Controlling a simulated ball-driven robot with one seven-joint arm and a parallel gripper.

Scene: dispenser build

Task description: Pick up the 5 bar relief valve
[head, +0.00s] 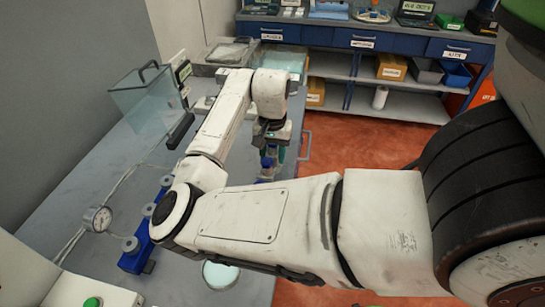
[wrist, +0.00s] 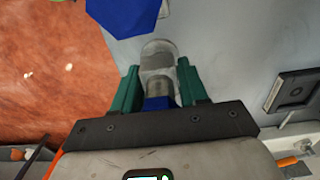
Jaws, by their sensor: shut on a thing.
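My gripper (wrist: 157,68) has its two green fingers on either side of a small grey metal valve (wrist: 160,88) with a blue part near the palm. The fingers are shut on it. Its label does not show, so I cannot tell whether it is the 5 bar relief valve. In the head view my gripper (head: 272,157) points down over the right side of the grey bench, and my arm and fingers hide most of the valve.
A blue block (wrist: 122,14) is just beyond the fingers. On the bench (head: 85,185) are a blue manifold (head: 133,255), a pressure gauge (head: 98,218), a clear box (head: 142,95) and a round dish (head: 220,274). Blue-drawered shelving (head: 365,40) stands behind; red floor is at right.

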